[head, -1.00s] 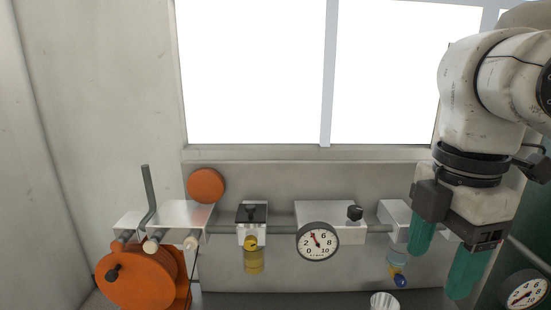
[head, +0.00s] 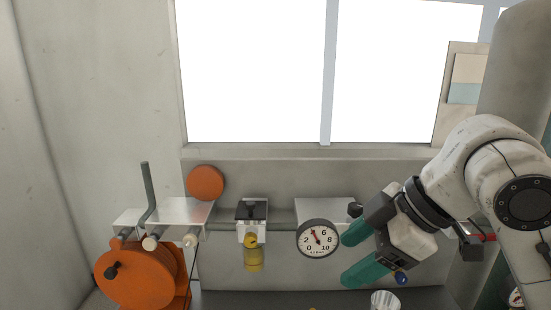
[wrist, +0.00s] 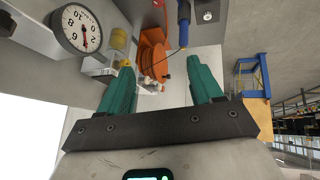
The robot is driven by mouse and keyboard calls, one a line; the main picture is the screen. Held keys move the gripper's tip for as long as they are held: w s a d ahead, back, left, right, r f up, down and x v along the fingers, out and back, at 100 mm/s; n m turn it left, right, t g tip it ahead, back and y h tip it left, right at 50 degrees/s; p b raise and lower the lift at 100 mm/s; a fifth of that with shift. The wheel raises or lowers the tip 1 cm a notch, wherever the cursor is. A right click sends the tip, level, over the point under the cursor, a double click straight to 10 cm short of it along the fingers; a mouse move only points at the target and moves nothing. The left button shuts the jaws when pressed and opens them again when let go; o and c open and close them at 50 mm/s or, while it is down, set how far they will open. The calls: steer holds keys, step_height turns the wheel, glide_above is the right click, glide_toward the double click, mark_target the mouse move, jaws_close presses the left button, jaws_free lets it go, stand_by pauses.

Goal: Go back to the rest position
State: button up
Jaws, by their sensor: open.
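My gripper (head: 352,254) is at the right of the head view, with its two green fingers apart and pointing left. Nothing shows between them. The fingertips are in front of the wall fittings, just right of and below the round gauge (head: 318,239). In the wrist view my gripper (wrist: 164,82) is also open, with the orange reel (wrist: 153,60) showing beyond the gap between the fingers.
The orange reel (head: 140,275) and a bent grey lever (head: 148,195) are at the left. A yellow bowl fitting (head: 253,256) hangs on the pipe. A blue frame (wrist: 251,75) shows in the wrist view.

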steer(key=s+d+f+m+t+b, duration=0.1)
steer(key=s+f+m, duration=0.35)
steer(key=f, duration=0.75)
steer(key=s+d+f+m+t, duration=0.1)
steer(key=d+f+m, duration=0.1)
steer(key=f+m, duration=0.8)
steer(key=s+d+f+m+g+h, duration=0.1)
steer(key=s+d+f+h, duration=0.1)
steer(key=s+d+f, duration=0.2)
steer(key=s+d+f+g+h, duration=0.1)
steer(key=s+d+f, duration=0.3)
steer(key=s+f, duration=0.5)
steer(key=s+d+f+m+g+h, duration=0.1)
steer(key=s+d+f+g+h, duration=0.1)
steer(key=s+f, duration=0.4)
steer(key=s+d+h, duration=0.1)
steer(key=s+d, duration=0.1)
steer(key=s, duration=0.2)
steer(key=shift+s+d+f+m+b, duration=0.2)
steer(key=shift+d+f+m+b, duration=0.05)
steer(key=shift+f+m+b, duration=0.15)
